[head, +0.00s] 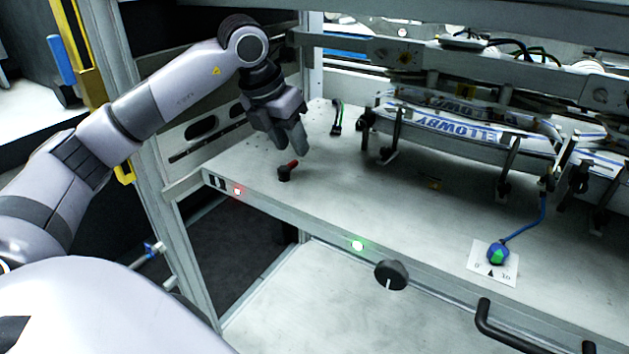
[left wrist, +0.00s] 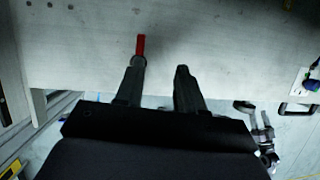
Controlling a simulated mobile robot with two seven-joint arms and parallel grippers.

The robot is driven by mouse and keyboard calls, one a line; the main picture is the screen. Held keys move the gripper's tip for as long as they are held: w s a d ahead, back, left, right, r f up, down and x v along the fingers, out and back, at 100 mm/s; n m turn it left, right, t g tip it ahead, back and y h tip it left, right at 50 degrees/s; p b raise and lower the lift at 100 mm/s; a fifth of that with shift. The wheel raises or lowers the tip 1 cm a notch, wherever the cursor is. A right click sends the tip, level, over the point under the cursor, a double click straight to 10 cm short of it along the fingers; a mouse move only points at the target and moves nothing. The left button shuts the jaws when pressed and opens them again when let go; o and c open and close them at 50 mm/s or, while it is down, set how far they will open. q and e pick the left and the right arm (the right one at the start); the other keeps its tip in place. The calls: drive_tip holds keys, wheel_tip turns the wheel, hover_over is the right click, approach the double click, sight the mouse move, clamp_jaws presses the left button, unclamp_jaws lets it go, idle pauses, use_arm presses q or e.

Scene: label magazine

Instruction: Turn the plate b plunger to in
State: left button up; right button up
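A small plunger with a black base and a red handle (head: 290,166) stands on the grey plate near its left front corner. I can read no letter on it. The red handle points up and to the right in the head view. My left gripper (head: 289,147) is just above and behind it, pointing down, empty. In the left wrist view the left gripper (left wrist: 160,66) has its two fingers apart, and the red handle (left wrist: 140,45) shows just beyond the tip of the left finger. My right gripper is out of view.
A red light (head: 238,190) and a green light (head: 357,245) sit on the plate's front edge, with a black round knob (head: 391,275). A blue-green knob (head: 498,254) is on a white scale card. The label magazine (head: 465,128) stands behind. The plate's middle is mostly clear.

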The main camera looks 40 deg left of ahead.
sight(292, 163)
use_arm(q)
drive_tip(key=shift+s+a+r+y+b, duration=0.15)
drive_tip(key=shift+a+r+y, duration=0.05)
drive_tip(key=shift+a, duration=0.35)
drive_tip(key=shift+s+a+r+y+b, duration=0.1)
drive_tip(key=shift+a+r+y+b, duration=0.1)
drive_tip(key=shift+a, duration=0.35)
drive_tip(key=shift+b+x, duration=0.65)
drive_tip(key=shift+x, duration=2.8)
drive_tip(key=shift+a, duration=0.1)
clamp_jaws()
